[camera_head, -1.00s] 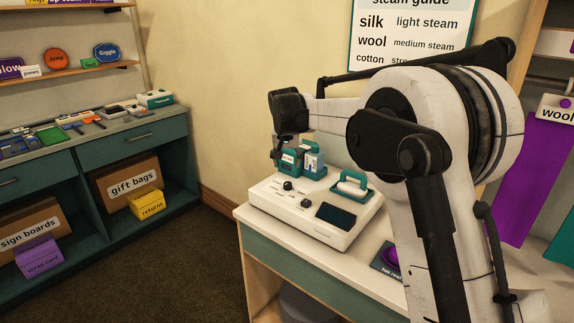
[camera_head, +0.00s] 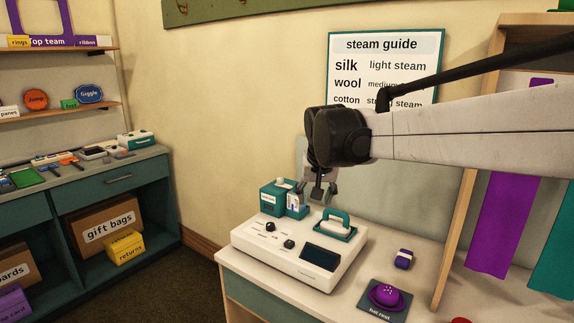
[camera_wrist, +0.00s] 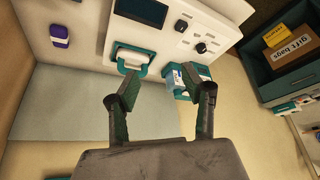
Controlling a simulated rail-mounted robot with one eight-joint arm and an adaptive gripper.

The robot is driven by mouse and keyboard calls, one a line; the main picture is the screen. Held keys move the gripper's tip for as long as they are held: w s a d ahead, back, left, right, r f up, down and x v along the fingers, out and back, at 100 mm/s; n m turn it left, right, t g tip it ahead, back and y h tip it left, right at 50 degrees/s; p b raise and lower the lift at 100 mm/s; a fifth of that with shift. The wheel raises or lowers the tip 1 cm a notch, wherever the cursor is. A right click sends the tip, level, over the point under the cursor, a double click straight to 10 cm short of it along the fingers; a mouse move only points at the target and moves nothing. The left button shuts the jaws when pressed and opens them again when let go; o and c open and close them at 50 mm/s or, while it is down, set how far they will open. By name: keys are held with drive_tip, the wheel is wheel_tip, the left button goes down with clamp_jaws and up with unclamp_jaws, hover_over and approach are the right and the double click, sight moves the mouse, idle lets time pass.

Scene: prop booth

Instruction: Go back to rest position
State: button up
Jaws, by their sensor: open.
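My gripper (camera_head: 319,192) is open and empty in the head view, above the back of the white steam station (camera_head: 300,254). In the wrist view my gripper (camera_wrist: 160,102) shows two fingers spread apart with nothing between them. The teal-handled iron (camera_head: 337,224) sits on the station's right part, just right of and below the fingers. A teal box (camera_head: 272,198) with a small bottle beside it stands at the station's back left, left of the fingers. My arm reaches in from the right edge of the head view.
A wooden frame and hanging purple cloth (camera_head: 505,225) stand further right. A teal shelf unit (camera_head: 120,179) is at left. Floor between is clear.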

drive_tip(key=s+d+f, duration=0.3)
drive_tip(key=s+d, duration=0.1)
drive_tip(key=s, duration=0.7)
drive_tip(key=s+d+f+t, duration=0.1)
drive_tip(key=s+d+f, duration=0.2)
drive_tip(key=s, duration=0.8)
drive_tip(key=s+d+f, duration=0.2)
drive_tip(key=s+d, duration=0.3)
drive_tip(key=s, duration=0.6)
drive_tip(key=shift+d+f+t, duration=0.4)
